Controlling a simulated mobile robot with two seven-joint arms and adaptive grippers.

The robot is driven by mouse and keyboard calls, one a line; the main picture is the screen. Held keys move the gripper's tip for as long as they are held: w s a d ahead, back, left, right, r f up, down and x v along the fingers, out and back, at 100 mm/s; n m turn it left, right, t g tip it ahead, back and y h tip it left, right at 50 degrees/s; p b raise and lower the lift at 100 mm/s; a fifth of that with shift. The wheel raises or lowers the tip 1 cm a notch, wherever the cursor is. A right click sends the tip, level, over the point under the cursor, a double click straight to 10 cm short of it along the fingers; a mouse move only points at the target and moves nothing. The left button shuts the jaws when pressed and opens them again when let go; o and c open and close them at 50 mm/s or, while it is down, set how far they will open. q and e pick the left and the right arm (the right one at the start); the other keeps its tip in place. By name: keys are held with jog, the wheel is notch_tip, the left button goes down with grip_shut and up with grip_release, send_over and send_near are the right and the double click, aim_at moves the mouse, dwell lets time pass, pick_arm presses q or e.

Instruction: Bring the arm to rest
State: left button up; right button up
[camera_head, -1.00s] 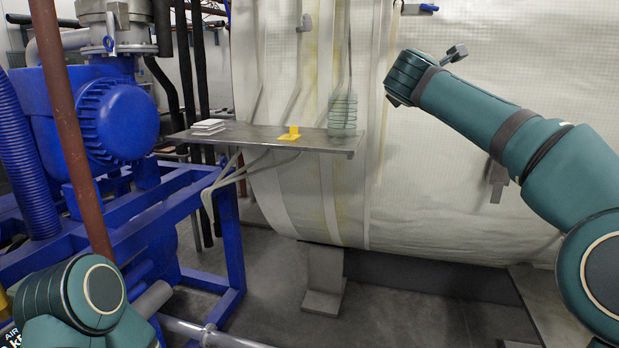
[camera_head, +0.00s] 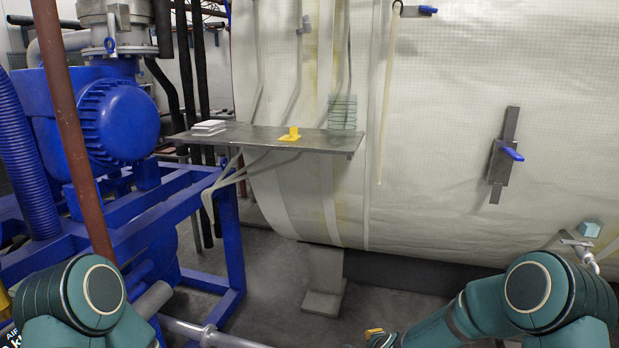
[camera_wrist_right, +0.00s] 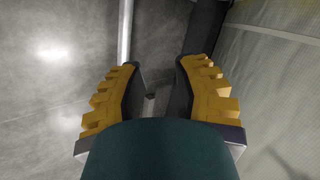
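My right arm (camera_head: 545,300) is folded low at the bottom right of the head view, its forearm running down and left toward the bottom edge. A bit of yellow from its gripper (camera_head: 374,333) shows at that edge. In the right wrist view my right gripper (camera_wrist_right: 158,65) has its two yellow-padded fingers apart, with nothing between them; grey floor shows beyond. My left arm (camera_head: 90,300) is folded at the bottom left of the head view. Its gripper is out of view.
A grey shelf (camera_head: 230,137) on the pale insulated chamber (camera_head: 440,130) holds white plates (camera_head: 208,128), a yellow piece (camera_head: 290,135) and a glass-like cylinder (camera_head: 342,113). A blue-handled latch (camera_head: 503,160) is on the chamber wall. A blue pump frame (camera_head: 235,235) stands left.

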jog(key=s+a+f+n+g+y, duration=0.1)
jog(key=s+f+n+g, duration=0.25)
jog(key=s, duration=0.75)
jog(key=s+a+f+n+g+y, duration=0.15)
jog(key=s+f+n, duration=0.35)
jog(key=s, duration=0.7)
jog(key=s+a+f+n+g+y, duration=0.15)
jog(key=s+f+n+g, duration=0.3)
jog(key=s, duration=0.65)
jog(key=w+a+r+n+t, duration=0.1)
jog(key=w+a+r+t, duration=0.1)
jog(key=w+r, duration=0.3)
jog(key=shift+w+a+n+t, duration=0.35)
jog(key=shift+w+n, duration=0.05)
jog(key=shift+w, duration=0.35)
jog(key=shift+h, duration=0.3)
